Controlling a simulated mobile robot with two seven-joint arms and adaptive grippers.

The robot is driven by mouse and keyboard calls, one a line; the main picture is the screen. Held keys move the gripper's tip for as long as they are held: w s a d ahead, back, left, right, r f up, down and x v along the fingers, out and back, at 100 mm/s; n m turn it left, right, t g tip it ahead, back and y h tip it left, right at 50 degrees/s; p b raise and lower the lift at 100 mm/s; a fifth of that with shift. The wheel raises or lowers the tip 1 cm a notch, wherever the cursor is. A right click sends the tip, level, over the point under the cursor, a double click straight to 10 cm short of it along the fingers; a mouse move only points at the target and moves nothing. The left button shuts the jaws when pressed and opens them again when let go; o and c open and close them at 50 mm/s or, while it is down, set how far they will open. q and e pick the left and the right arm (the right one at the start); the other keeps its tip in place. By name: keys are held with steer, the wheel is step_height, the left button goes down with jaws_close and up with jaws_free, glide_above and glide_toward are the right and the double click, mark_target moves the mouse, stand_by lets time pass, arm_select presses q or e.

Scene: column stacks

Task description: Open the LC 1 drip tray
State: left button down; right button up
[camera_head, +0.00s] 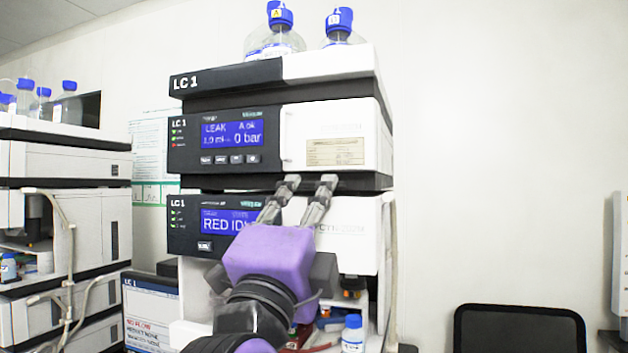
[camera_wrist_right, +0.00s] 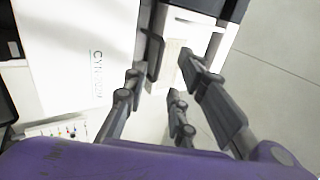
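The LC 1 stack (camera_head: 335,215) stands in the middle of the head view, with an upper module reading LEAK, 0 bar (camera_head: 232,133). A thin dark strip (camera_head: 358,182) runs between the upper and lower modules; I cannot tell for sure whether it is the drip tray. My right gripper (camera_head: 309,182) is in front of this strip, its two fingers spread. In the right wrist view, the right gripper (camera_wrist_right: 160,74) is open, with a dark handle-like bar (camera_wrist_right: 152,55) beyond and between its fingertips. Contact cannot be told. My left gripper is out of view.
Blue-capped bottles (camera_head: 281,35) stand on top of the stack, and another bottle (camera_head: 353,334) stands low at its right. A second stack (camera_head: 60,165) is at the left. A dark chair back (camera_head: 520,330) is at the lower right.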

mark_target(315, 185)
steer(key=shift+x, duration=2.6)
steer(key=shift+w+a+f, duration=0.1)
steer(key=shift+w+a, duration=0.05)
steer(key=shift+a, duration=0.05)
jaws_close()
steer(key=shift+p, duration=0.3)
